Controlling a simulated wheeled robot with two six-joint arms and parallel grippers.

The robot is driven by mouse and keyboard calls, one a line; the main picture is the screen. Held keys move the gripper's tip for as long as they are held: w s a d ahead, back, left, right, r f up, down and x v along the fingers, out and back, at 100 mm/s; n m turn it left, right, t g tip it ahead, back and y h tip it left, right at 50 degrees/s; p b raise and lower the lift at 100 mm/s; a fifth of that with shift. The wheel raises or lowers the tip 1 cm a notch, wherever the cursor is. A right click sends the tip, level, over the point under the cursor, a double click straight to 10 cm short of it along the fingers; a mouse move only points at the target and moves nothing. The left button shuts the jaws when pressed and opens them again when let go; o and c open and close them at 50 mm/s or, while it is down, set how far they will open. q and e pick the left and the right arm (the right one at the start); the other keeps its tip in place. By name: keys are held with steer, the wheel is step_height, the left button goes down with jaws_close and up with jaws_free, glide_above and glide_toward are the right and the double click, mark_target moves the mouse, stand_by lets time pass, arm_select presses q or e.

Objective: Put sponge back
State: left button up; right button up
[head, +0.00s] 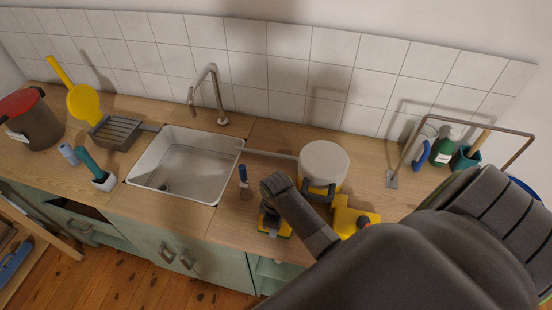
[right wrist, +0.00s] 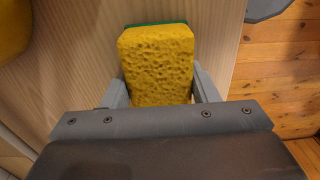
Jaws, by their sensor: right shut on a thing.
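The yellow sponge with a green backing (right wrist: 158,62) fills the space between the fingers of my right gripper (right wrist: 160,92) in the right wrist view. In the head view, my right gripper (head: 270,222) is over the counter's front part, right of the sink, and a bit of the yellow sponge (head: 285,231) shows at it. The gripper is shut on the sponge. I cannot tell whether the sponge touches the counter. My left gripper is not in view.
The white sink (head: 182,170) is to the left, with a grey rack (head: 117,133) beside it. A white-topped container (head: 324,160) and a yellow object (head: 355,218) stand close to my right arm. A metal rail (head: 470,125) and bottles are at right.

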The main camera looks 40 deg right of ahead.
steer(key=shift+f, duration=0.1)
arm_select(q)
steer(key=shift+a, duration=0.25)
arm_select(e)
steer(key=o, duration=0.9)
steer(key=shift+o, duration=0.2)
step_height(320, 180, up, 9)
steer(key=shift+w+r+b, duration=0.1)
steer(key=shift+r+b, duration=0.1)
steer(key=shift+b, duration=0.8)
steer(key=shift+r+p, duration=0.55)
steer(key=shift+r, duration=0.3)
arm_select(q)
steer(key=shift+p, duration=0.45)
arm_select(e)
steer(key=shift+r, duration=0.6)
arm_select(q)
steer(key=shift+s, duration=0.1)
arm_select(e)
steer(key=shift+f, duration=0.1)
